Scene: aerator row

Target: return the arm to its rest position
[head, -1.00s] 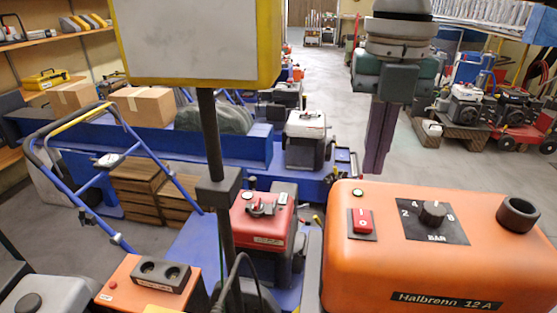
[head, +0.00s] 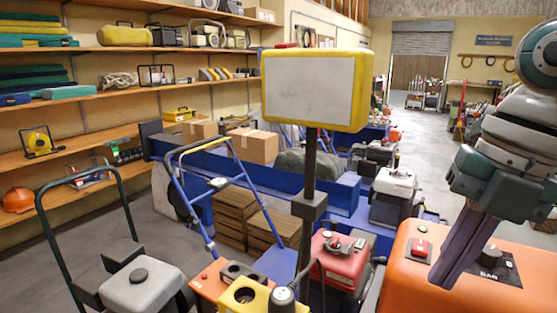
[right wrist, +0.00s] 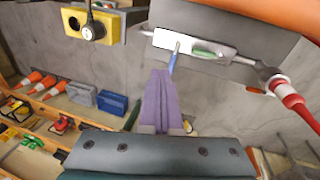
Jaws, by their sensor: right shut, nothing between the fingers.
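My right gripper (head: 441,280) hangs from my right arm at the right of the head view. Its dark purple fingers are shut together with nothing between them, pointing down and to the left. In the head view they overlap the orange machine (head: 402,262), in front of its dial panel; I cannot tell how far apart they are. In the right wrist view the shut gripper (right wrist: 161,74) points up the picture over grey floor. My left gripper is not in view.
A yellow-framed sign (head: 316,88) on a black post stands mid-view. Red (head: 338,258) and white-topped (head: 394,184) machines stand behind. A blue-handled machine (head: 190,190) and stacked wooden crates (head: 236,218) are left. Shelves (head: 100,92) line the left wall. The aisle (head: 440,125) at the back is clear.

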